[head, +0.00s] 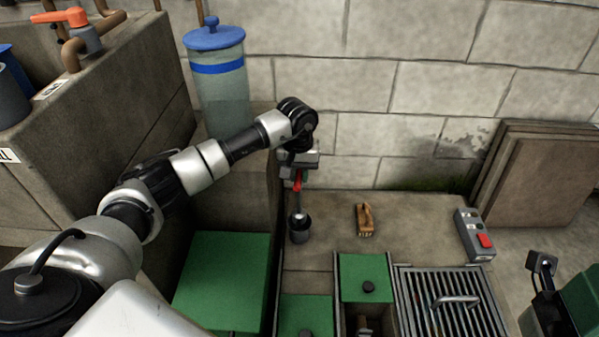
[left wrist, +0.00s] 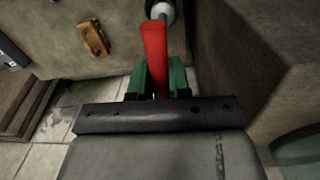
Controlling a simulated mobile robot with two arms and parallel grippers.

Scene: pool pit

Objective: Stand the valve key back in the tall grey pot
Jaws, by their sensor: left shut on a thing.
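The valve key (head: 297,183) has a red handle and a thin grey shaft. My right gripper is not clearly in view.
A wooden brush (head: 365,220) lies right of the pot, and a grey box with a red switch (head: 484,240) is further right. Green covers (head: 228,278) and a metal grate (head: 450,300) are in front. A clear blue-lidded canister (head: 217,80) stands behind my left arm.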

